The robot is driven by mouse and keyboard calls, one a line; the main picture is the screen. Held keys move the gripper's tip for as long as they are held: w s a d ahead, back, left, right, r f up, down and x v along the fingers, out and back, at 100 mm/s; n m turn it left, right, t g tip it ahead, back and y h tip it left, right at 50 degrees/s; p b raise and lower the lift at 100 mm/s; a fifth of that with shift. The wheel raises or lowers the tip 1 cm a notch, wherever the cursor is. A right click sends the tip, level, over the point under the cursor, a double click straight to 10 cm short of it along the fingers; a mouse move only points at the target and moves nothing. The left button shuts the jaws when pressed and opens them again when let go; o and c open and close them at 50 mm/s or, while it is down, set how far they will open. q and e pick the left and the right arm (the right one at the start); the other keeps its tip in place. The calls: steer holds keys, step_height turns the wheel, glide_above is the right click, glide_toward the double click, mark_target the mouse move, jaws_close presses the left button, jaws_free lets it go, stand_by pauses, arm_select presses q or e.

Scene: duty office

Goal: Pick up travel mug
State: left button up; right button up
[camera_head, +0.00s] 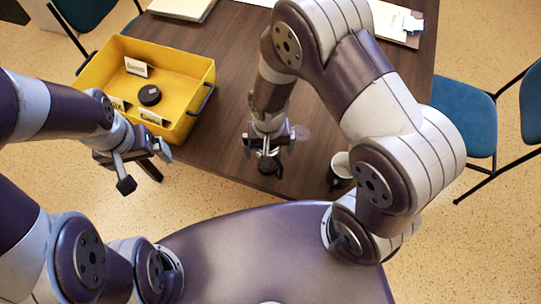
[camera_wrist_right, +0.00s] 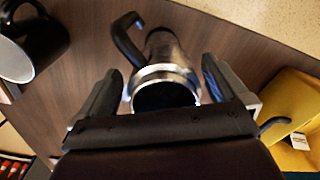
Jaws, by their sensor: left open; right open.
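The travel mug (camera_wrist_right: 165,73) is a steel cylinder with a dark opening and a black curved handle on its left. In the head view its dark top (camera_head: 268,167) shows below my right gripper (camera_head: 268,150), near the table's front edge. In the right wrist view the mug lies between the two open fingers of my right gripper (camera_wrist_right: 162,85), with a visible gap on each side. My left gripper (camera_head: 142,168) is open and empty, in front of the yellow crate.
A black mug with a white inside (camera_head: 341,165) stands to the right, near the table edge; it also shows in the right wrist view (camera_wrist_right: 38,40). A yellow crate (camera_head: 178,62) on the left holds a black round object (camera_head: 149,95) and cards. A blue chair (camera_head: 465,115) stands right.

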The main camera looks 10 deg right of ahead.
steer(key=shift+a, duration=0.1)
steer(key=c, duration=1.6)
steer(key=shift+r, duration=0.15)
